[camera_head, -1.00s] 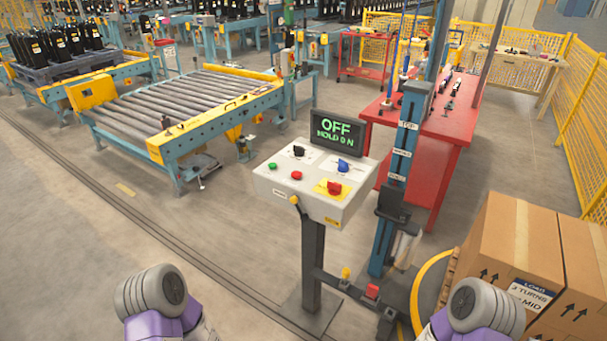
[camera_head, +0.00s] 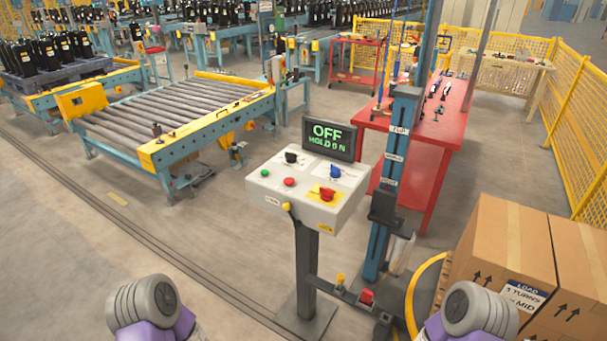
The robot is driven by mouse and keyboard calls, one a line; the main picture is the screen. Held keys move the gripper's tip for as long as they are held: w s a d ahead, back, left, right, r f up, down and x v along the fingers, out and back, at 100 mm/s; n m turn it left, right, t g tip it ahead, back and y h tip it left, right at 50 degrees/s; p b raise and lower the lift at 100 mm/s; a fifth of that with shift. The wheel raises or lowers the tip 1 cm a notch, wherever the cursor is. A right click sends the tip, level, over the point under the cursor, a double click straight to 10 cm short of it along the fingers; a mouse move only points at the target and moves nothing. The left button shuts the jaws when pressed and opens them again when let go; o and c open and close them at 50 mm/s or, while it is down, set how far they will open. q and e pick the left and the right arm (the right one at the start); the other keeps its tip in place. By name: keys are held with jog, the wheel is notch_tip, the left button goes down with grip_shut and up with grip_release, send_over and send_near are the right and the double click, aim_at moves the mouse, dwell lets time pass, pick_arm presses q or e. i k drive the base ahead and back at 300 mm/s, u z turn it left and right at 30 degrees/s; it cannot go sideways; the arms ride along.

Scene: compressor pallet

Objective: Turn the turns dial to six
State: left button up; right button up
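A grey control box (camera_head: 262,190) stands on a dark post in the middle of the view. On its sloped top are a black knob (camera_head: 291,157), a blue knob (camera_head: 335,172), a green button (camera_head: 265,173), a red button (camera_head: 289,182) and a larger red knob (camera_head: 327,194) on a yellow plate. The labels are too small to read, so I cannot tell which knob is the turns dial or where it points. The screen (camera_head: 330,137) behind shows OFF and HOLD ON in green. Neither gripper is in view; only parts of my arms show at the bottom.
A blue column (camera_head: 389,185) stands just right of the control box. Cardboard boxes (camera_head: 512,240) at the lower right carry a label with TURNS and MID. A red table (camera_head: 430,125) and a roller conveyor (camera_head: 175,110) are behind. The floor left of the post is clear.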

aim_at(291, 157)
jog(key=u, duration=0.75)
jog(key=k, duration=1.05)
jog(key=u, duration=1.1)
jog(key=i, duration=1.9)
jog(key=z, duration=1.75)
jog(key=i, duration=0.9)
jog(key=z, duration=1.15)
jog(key=k, duration=1)
jog(key=u, duration=1.2)
jog(key=i, duration=0.75)
jog(key=u, duration=0.25)
